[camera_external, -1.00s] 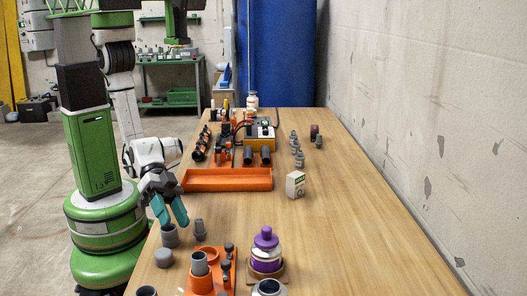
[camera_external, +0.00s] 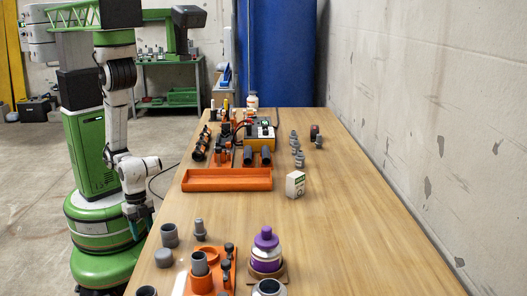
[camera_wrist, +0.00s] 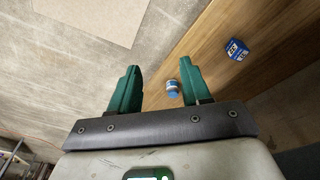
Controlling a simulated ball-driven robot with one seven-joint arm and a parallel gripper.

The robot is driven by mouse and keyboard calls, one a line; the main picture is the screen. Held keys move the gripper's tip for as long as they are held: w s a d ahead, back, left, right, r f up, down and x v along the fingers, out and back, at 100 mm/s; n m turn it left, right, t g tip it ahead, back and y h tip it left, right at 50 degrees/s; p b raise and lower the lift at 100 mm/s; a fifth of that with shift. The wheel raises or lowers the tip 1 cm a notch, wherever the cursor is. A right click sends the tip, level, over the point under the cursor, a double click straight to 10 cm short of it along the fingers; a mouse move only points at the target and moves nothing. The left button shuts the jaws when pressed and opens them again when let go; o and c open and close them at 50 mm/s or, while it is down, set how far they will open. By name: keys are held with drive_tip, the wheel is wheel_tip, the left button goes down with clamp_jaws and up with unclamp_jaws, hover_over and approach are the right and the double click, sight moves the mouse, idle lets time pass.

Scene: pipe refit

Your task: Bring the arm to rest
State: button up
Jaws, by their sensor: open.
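My gripper (camera_external: 141,222) hangs low beside the table's left edge in the external view, close to my green base. In the wrist view my gripper (camera_wrist: 160,92) has its two teal fingers well apart, with nothing held between them. It is open and empty. In the external view the fingers are partly dark and small against the base.
A blue box (camera_wrist: 236,48) shows in the wrist view.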

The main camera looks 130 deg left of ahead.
wheel_tip(320, 180, up, 11)
drive_tip(key=s+a+p, duration=0.1)
drive_tip(key=p, duration=1.1)
drive_tip(key=shift+s+a+g, duration=0.25)
drive_tip(key=shift+s+g, duration=0.1)
drive_tip(key=shift+g, duration=0.05)
